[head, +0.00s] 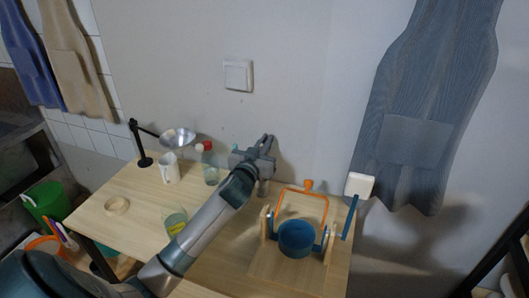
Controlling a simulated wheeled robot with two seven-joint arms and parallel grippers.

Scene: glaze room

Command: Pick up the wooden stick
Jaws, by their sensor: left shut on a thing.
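My left gripper (266,144) is over the back of the wooden table (138,212), near the wall, with its arm reaching in from the lower left. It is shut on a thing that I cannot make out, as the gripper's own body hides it. I cannot pick out the wooden stick with certainty. My right gripper is not in view.
A white mug (169,170), a bottle (210,167), a glass (175,221), a wooden ring (117,205) and a lamp (178,137) stand left. The table's left part has free room.

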